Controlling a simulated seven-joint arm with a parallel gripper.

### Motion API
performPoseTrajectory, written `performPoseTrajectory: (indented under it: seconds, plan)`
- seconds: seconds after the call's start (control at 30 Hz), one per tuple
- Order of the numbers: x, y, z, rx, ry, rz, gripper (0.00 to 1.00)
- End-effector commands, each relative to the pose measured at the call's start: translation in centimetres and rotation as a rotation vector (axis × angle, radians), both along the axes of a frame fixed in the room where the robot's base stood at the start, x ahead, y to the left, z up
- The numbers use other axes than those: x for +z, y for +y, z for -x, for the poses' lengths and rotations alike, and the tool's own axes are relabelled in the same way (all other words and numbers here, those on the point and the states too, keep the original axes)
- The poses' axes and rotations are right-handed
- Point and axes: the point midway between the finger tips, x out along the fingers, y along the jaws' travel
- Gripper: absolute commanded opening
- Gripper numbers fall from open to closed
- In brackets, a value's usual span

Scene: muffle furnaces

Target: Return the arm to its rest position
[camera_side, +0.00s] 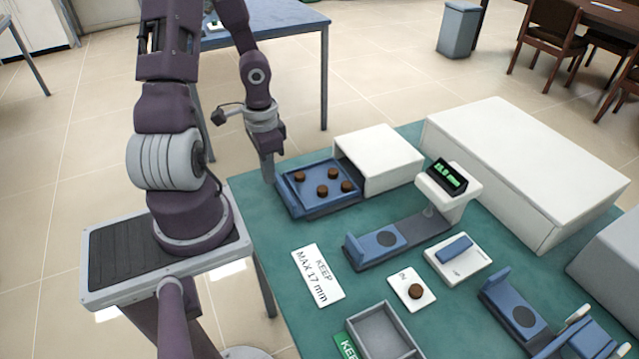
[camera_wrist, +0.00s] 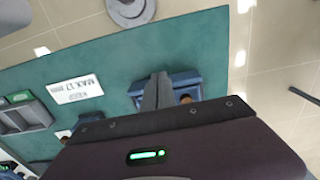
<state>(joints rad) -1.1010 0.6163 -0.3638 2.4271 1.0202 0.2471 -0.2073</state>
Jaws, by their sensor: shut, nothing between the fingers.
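My gripper (camera_side: 268,172) points down beside the left edge of the blue tray (camera_side: 290,200), near the far left corner of the green table. Its fingers are shut with nothing between them, and I cannot tell if they touch the tray. In the wrist view the closed fingers (camera_wrist: 158,92) cover part of the tray. A brown disc (camera_wrist: 186,98) shows next to them. Several brown discs (camera_side: 321,189) lie in the tray.
A white box (camera_side: 380,150) stands right behind the tray. A measuring stand with a green display (camera_side: 446,177), a white card with one brown disc (camera_side: 415,291), a "KEEP MAX 17 mm" sign (camera_side: 317,275) and a grey bin (camera_side: 382,335) occupy the table. A long white box (camera_side: 520,165) stands at the back.

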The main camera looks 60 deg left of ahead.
Motion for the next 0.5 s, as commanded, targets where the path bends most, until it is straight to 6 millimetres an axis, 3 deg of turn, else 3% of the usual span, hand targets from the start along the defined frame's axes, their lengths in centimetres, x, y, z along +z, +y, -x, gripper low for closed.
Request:
performPoseTrajectory:
  seconds: [0.37, 0.47, 0.5]
  plan:
    - [0.7, 0.0, -0.1, -0.002, -0.002, -0.005, 0.00]
    - [2.9, 0.3, -0.9, -0.008, 0.007, -0.089, 0.00]
    - [4.8, 0.2, -1.4, -0.007, 0.006, -0.149, 0.00]
